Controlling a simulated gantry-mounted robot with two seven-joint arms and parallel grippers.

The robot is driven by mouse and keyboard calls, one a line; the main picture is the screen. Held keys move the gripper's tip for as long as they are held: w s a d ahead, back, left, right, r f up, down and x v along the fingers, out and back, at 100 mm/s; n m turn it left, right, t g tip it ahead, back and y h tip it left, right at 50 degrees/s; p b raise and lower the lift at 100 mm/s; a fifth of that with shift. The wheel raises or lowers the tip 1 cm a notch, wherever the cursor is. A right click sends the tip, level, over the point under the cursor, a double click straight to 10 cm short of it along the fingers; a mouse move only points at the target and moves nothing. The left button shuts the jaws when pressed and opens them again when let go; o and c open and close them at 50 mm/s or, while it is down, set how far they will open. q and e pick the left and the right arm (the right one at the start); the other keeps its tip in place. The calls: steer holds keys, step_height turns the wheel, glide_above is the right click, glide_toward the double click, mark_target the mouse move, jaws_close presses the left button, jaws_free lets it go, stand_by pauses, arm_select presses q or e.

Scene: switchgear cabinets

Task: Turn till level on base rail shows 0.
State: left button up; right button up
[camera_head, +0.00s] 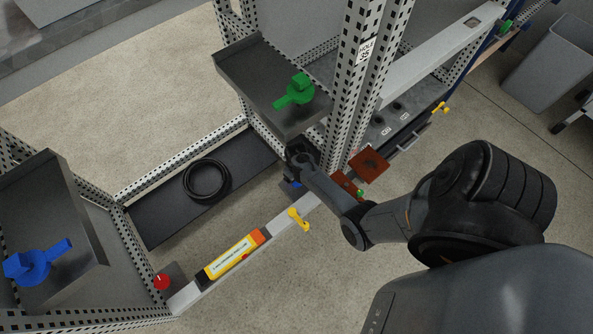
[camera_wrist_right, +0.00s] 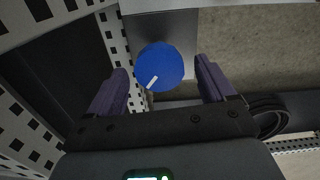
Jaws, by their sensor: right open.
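My right gripper (camera_wrist_right: 161,70) is open, one finger on each side of the knob, with visible gaps. In the head view, a little blue (camera_head: 295,184) shows below my right gripper (camera_head: 299,163) at the rail's far end. My left gripper is not in view.
A red knob (camera_head: 161,282) sits at the rail's near end. A black cable coil (camera_head: 207,180) lies on a dark floor panel. A yellow handle (camera_head: 298,219) stands on the rail. A shelf with a green handle (camera_head: 295,92) overhangs near my right gripper; perforated posts (camera_head: 357,75) stand close by.

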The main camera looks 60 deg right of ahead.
steer(key=shift+w+f, duration=0.1)
steer(key=shift+c, duration=1)
steer(key=c, duration=0.9)
steer(key=shift+o, duration=0.2)
steer(key=shift+m+p, duration=0.7)
steer(key=shift+p, duration=0.05)
steer(key=shift+m+p, duration=0.8)
steer(key=shift+m, duration=0.3)
steer(key=m+p, duration=0.1)
steer(key=m, duration=0.1)
steer(key=shift+d+m, duration=0.1)
steer(key=shift+m, duration=0.9)
steer(key=shift+p, duration=0.3)
